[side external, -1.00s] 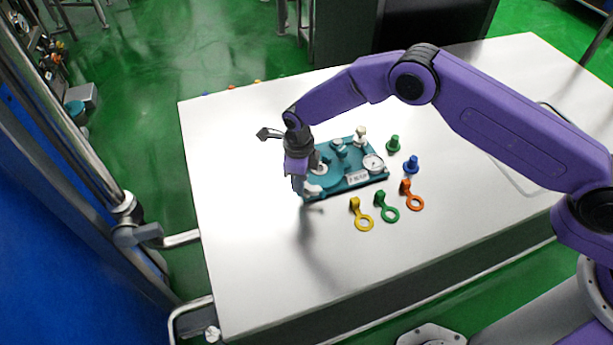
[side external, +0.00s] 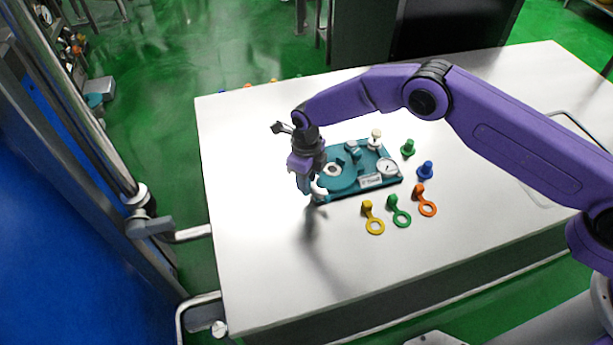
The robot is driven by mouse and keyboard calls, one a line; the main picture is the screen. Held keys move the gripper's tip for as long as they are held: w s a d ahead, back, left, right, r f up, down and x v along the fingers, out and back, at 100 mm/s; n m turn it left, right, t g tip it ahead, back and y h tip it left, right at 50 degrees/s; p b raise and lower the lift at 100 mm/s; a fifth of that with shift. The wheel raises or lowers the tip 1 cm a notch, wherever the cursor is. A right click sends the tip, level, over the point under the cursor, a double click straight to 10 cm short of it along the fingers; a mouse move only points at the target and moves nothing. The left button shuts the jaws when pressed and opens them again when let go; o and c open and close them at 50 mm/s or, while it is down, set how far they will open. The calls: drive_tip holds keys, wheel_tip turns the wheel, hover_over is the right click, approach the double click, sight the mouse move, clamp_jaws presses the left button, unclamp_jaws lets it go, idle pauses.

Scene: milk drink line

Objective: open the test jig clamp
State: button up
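The test jig (side external: 378,182) is a teal plate on the white table, with a round teal disc (side external: 343,181), a white dial gauge and upright knobs. A white piece (side external: 320,189), which looks like a handle end, shows at the jig's left end. I cannot tell for sure which part is the clamp or how it is set. My gripper (side external: 307,188) points down at the left end of the jig, right beside the white piece. Its fingers are small and partly overlap; whether they touch or hold the white piece cannot be told.
The white table (side external: 255,220) is bare at left and front.

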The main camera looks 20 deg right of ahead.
drive_tip(key=o, duration=0.3)
drive_tip(key=shift+r, duration=0.15)
wheel_tip(320, 180, up, 17)
idle(0.5)
idle(0.4)
